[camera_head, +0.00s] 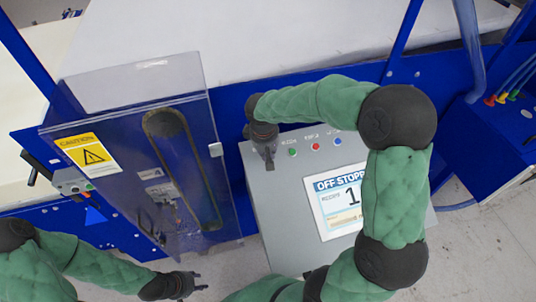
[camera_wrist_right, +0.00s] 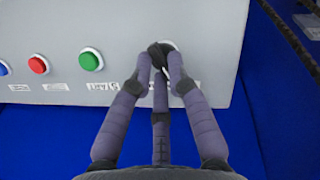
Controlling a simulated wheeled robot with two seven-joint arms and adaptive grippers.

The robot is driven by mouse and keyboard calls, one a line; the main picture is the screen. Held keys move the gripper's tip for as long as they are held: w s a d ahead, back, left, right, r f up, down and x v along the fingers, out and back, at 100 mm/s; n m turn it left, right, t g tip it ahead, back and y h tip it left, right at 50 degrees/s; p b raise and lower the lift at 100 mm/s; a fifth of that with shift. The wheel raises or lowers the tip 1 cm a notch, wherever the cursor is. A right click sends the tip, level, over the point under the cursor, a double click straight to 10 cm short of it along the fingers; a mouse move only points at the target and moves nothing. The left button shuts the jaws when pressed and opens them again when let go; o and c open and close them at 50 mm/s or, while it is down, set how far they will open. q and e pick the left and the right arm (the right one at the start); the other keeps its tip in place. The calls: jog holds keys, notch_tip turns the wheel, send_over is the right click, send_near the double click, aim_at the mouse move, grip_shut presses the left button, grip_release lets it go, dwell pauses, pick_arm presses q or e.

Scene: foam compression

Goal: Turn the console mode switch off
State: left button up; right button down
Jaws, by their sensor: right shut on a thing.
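The grey console (camera_head: 262,195) stands in the middle of the head view. Its screen (camera_head: 340,200) shows "OFF STOPP", partly covered by my right arm. The black mode switch knob (camera_wrist_right: 159,50) is on the panel face, right of the green button in the right wrist view. My right gripper (camera_wrist_right: 160,66) is shut on this knob, and its fingers hide most of it. In the head view the right gripper (camera_head: 269,160) is at the console's upper left corner and hides the switch. My left gripper (camera_head: 202,282) is open and empty, low in the head view, left of the console.
Green (camera_wrist_right: 91,60), red (camera_wrist_right: 38,65) and blue buttons sit in a row beside the switch. A clear guard (camera_head: 120,120) with a yellow caution label (camera_head: 84,153) covers a belt left of the console. A blue machine frame runs behind.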

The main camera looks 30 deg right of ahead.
jog(key=shift+s+a+f+n+h+b, duration=0.2)
jog(key=shift+f+n+h+b, duration=0.1)
jog(key=shift+n, duration=0.6)
jog(key=shift+s+a+f+n+h+b, duration=0.1)
jog(key=shift+s+f+n+h+b, duration=0.15)
jog(key=shift+n, duration=0.65)
jog(key=c, duration=1.2)
grip_release()
jog(key=shift+r, duration=0.1)
jog(key=shift+w+d, duration=0.1)
jog(key=shift+d, duration=0.15)
jog(key=shift+r, duration=0.1)
jog(key=shift+w+a+r, duration=0.1)
jog(key=shift+w+r, duration=0.05)
